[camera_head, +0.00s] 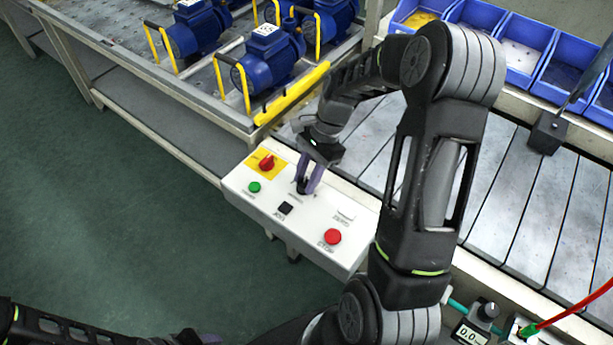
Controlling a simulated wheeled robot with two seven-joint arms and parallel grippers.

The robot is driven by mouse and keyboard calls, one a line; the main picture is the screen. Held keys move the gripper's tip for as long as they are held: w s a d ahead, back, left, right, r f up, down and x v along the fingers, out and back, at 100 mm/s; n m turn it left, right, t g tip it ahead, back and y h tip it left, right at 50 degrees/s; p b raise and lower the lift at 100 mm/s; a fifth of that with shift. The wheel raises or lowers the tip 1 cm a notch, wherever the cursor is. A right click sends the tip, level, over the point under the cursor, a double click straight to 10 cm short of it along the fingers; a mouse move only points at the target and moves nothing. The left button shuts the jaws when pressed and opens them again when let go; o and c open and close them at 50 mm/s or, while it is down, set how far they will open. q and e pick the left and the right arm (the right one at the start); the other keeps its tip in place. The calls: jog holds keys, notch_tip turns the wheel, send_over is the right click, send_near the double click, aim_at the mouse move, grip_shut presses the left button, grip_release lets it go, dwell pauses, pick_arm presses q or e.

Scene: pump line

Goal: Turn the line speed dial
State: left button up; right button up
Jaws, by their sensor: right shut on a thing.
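A white control panel (262,213) stands in the middle of the head view, beside the slatted line. My right gripper (304,187) reaches down over the panel's middle and is shut on the dark line speed dial (301,188); its fingers hide much of the dial. The panel also bears a red switch on a yellow plate (267,163), a green button (254,187), a black square switch (285,208) and a red stop button (333,236).
Blue pumps (268,55) with yellow handles stand on a rack at the back left. Blue bins (522,47) line the back right. A small device with a display (470,334) sits at the bottom right. The green floor (110,220) at left is clear.

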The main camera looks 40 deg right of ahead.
grip_shut()
jog(key=shift+n, duration=0.5)
jog(key=n, duration=0.1)
jog(key=n+g, duration=0.1)
jog(key=n, duration=0.1)
jog(key=n+g, duration=0.1)
jog(key=shift+w+h, duration=0.25)
jog(key=shift+h, duration=0.05)
jog(key=n+h, duration=0.1)
jog(key=n, duration=0.2)
jog(key=n+g, duration=0.1)
jog(key=n, duration=0.3)
jog(key=shift+w+a+g+h, duration=0.2)
jog(key=shift+g+h, duration=0.1)
jog(key=shift+h, duration=0.1)
jog(key=o, duration=0.7)
grip_release()
jog(key=shift+s, duration=0.1)
jog(key=shift+o, duration=0.2)
